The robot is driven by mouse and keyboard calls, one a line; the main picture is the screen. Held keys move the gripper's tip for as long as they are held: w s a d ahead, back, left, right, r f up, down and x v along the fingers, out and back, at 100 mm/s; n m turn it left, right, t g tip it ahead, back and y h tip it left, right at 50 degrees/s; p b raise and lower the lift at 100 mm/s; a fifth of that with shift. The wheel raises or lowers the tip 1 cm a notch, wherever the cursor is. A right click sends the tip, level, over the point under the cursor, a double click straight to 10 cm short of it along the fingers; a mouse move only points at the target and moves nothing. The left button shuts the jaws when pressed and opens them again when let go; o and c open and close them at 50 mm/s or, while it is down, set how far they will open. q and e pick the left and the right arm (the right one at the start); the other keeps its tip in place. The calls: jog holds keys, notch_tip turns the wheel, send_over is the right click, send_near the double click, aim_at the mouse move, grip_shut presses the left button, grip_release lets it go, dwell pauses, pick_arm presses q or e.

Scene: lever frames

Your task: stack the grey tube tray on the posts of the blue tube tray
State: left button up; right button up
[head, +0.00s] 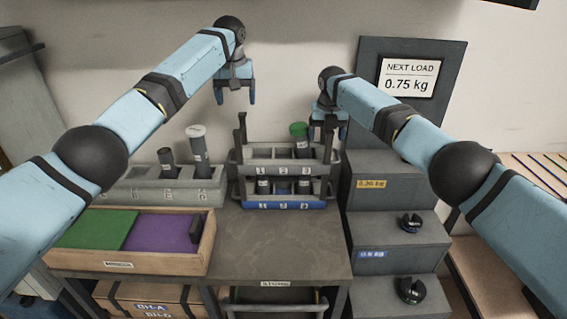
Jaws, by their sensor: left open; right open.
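The grey tube tray (262,170) stands above the blue tube tray (285,205) on the table, and looks level and borne on its posts; the exact seating is too small to tell. A green-capped tube (300,140) stands in the grey tray at its right part. Dark tubes show in the blue tray below. My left gripper (236,96) is open and empty, above and behind the tray's left end. My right gripper (329,130) is open near the upper right end of the grey tray; whether it touches the tray I cannot tell.
A long grey rack (150,192) with two tubes stands at the back left. A wooden box (135,262) with green and purple sections is in front of it. Grey steps (390,238) with black weights rise at the right. The table front (280,250) is clear.

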notch_tip(320, 180, up, 12)
jog(key=s, duration=0.1)
jog(key=shift+s, duration=0.25)
dwell(0.4)
